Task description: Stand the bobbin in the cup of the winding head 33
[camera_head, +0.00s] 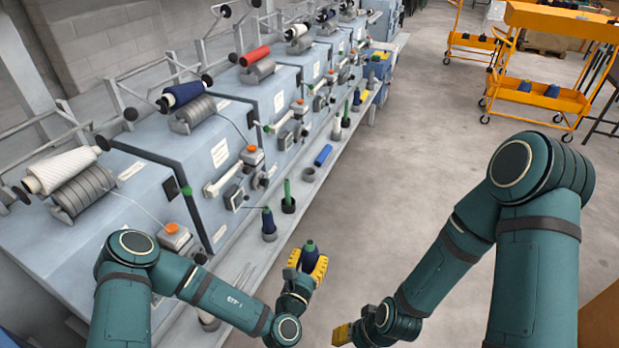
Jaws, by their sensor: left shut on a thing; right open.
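My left gripper (308,266) has yellow fingers shut on a dark blue bobbin (309,247) and holds it upright, out in front of the shelf edge. Along the shelf of the winding machine stand dark cups. One cup near my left gripper holds a dark blue bobbin (268,220). Another holds a bare green tube (287,191). A further cup (308,174) looks empty. One more cup (208,321) shows partly behind my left arm. The head numbers are too small to read, so I cannot tell which is 33. My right gripper (342,334) is empty and low over the floor.
The machine's grey-blue winding heads (205,150) run away along the left, with white, blue and red yarn packages on top. Yellow trolleys (540,95) stand at the back right. The floor between is clear.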

